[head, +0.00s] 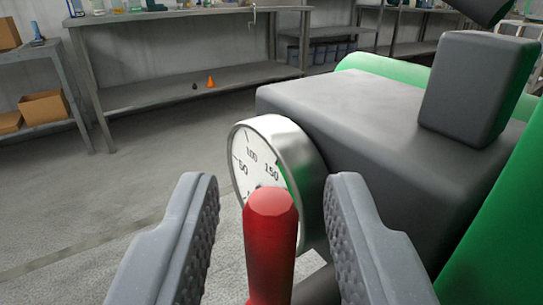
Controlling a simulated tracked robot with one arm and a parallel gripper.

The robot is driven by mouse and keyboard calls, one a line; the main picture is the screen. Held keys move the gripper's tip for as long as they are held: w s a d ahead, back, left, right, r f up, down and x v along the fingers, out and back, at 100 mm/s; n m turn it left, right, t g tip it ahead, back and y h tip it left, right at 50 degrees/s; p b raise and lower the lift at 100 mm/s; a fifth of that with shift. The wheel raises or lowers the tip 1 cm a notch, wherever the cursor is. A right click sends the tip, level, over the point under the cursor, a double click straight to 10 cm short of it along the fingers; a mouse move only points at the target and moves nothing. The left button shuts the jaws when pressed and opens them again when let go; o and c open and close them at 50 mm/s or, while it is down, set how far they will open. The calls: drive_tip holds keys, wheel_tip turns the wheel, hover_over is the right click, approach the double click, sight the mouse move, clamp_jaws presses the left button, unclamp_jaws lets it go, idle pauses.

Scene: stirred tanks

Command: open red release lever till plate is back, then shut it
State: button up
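The red release lever (270,245) stands upright at the bottom centre of the head view, and its lower end is out of the picture. My gripper (272,225) is open, with one grey padded finger to the left of the lever and one to the right. Gaps show between the lever and both fingers. A round dial gauge (247,160) with a white face and silver rim is behind the lever, which hides its lower part and its needle. No plate can be made out in this view.
A large dark grey housing (350,110) with a raised grey block (478,85) and green body parts (490,240) fills the right side. Metal workbenches (190,80) stand along the back wall. A cardboard box (45,105) is at the left. The floor at left is clear.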

drive_tip(key=shift+w, duration=0.5)
